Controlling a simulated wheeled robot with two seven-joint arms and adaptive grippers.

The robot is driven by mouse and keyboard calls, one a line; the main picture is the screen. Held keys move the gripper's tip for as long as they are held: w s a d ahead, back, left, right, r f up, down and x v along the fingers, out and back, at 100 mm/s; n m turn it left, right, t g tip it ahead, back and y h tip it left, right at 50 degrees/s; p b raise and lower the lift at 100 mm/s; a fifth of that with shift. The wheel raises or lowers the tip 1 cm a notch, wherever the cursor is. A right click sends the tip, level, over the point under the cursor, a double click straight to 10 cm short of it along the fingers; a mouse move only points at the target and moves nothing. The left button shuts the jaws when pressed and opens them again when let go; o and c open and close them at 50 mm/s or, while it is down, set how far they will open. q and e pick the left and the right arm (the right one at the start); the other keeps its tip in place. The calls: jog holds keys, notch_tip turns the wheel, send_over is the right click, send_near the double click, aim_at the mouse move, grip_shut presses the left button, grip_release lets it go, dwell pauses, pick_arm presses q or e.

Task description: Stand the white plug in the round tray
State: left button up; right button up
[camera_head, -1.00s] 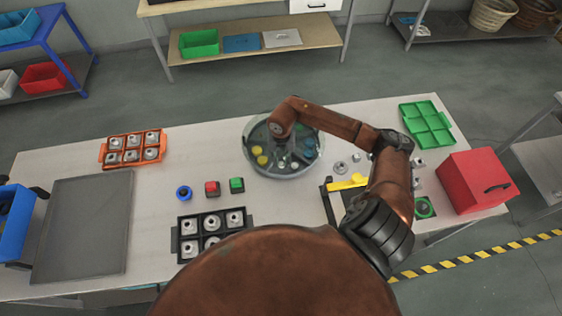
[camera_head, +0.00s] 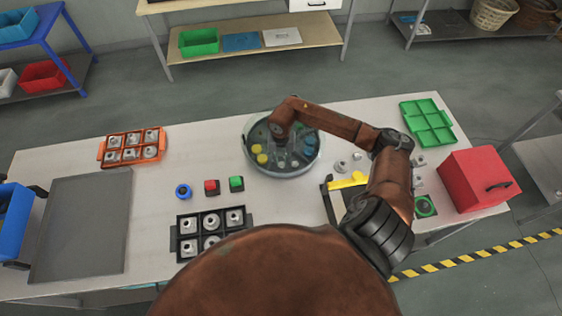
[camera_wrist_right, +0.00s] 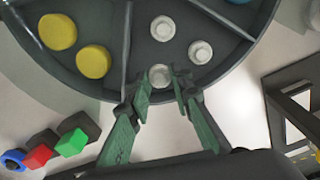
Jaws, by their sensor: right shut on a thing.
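The round grey tray (camera_head: 318,160) stands at the back middle of the table, split by dividers. In the right wrist view my right gripper (camera_wrist_right: 163,84) is shut on a white plug (camera_wrist_right: 160,74) inside the tray's rim, in the middle compartment. Two more white plugs (camera_wrist_right: 163,28) (camera_wrist_right: 200,52) stand in that compartment. Two yellow plugs (camera_wrist_right: 92,61) are in the compartment to the left, and part of a blue plug shows to the right. Whether the held plug touches the tray floor I cannot tell. My left gripper is not in view.
Red and green blocks (camera_head: 236,183) and a blue ring (camera_head: 183,191) lie left of the tray. A black tray (camera_head: 182,222) and an orange tray (camera_head: 102,152) hold metal parts. A red box (camera_head: 475,180) and green tray (camera_head: 428,122) are at right.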

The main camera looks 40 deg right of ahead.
jog(key=shift+f+b, duration=0.7)
jog(key=shift+b, duration=0.1)
dwell(4.4)
jog(key=o, duration=0.8)
jog(key=shift+r, duration=0.15)
notch_tip(320, 180, up, 12)
jog(key=shift+f, duration=0.2)
dwell(0.4)
